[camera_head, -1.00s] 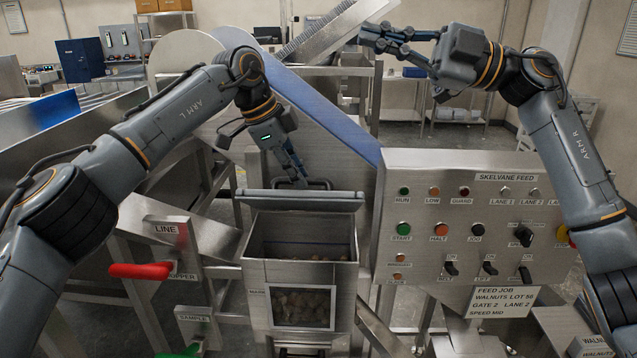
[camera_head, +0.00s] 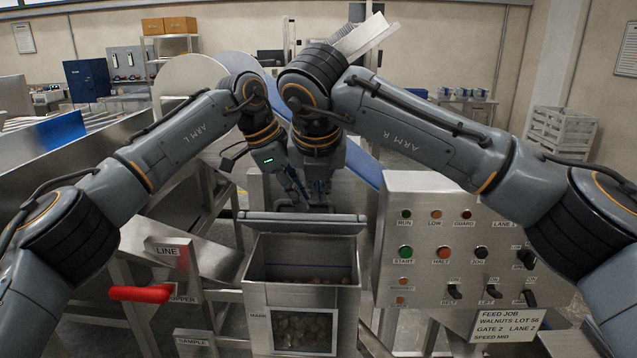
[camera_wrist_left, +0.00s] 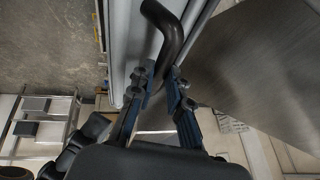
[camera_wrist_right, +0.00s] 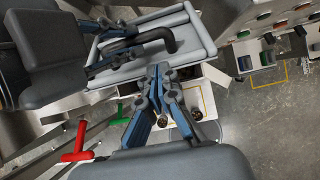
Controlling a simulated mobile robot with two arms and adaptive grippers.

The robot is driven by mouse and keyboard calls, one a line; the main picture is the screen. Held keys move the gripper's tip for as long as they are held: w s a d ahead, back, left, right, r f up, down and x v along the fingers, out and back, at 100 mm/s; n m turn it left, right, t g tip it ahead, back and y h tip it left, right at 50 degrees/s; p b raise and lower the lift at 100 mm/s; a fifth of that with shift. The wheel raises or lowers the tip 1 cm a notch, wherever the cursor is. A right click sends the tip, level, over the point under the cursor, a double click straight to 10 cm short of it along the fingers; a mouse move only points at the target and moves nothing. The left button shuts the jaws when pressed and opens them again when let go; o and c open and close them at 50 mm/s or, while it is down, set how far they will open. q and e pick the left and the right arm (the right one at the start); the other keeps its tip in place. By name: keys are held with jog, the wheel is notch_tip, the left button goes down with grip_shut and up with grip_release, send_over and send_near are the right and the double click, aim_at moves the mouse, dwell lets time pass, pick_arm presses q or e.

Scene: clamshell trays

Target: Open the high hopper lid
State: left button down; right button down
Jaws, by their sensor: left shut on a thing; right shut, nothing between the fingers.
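The hopper (camera_head: 255,294) is a steel bin with a front window, and nuts show inside its open mouth. Its lid (camera_head: 275,223) is raised, seen nearly edge-on above the back of the mouth. My left gripper (camera_head: 302,200) is shut on the lid's dark bar handle (camera_wrist_left: 172,35); the right wrist view also shows this handle (camera_wrist_right: 150,39) and the lid's framed face (camera_wrist_right: 200,32). My right gripper (camera_wrist_right: 158,80) is shut and empty, close to the lid and right of the left gripper. In the head view its tips are partly hidden around the handle.
A control panel (camera_head: 440,210) with buttons and switches stands right of the hopper. A red lever (camera_head: 140,293) sticks out at the left, and a green lever (camera_wrist_right: 121,113) shows in the right wrist view. A blue chute (camera_head: 362,168) rises behind. Both forearms are close together.

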aim_at(321, 207)
pick_arm(q)
jog(key=shift+w+a+f, duration=0.1)
jog(key=shift+a+f, duration=0.05)
jog(key=shift+f, duration=0.2)
pick_arm(e)
jog(key=x, duration=0.6)
jog(key=shift+w+r, duration=0.4)
jog(key=shift+w, duration=0.45)
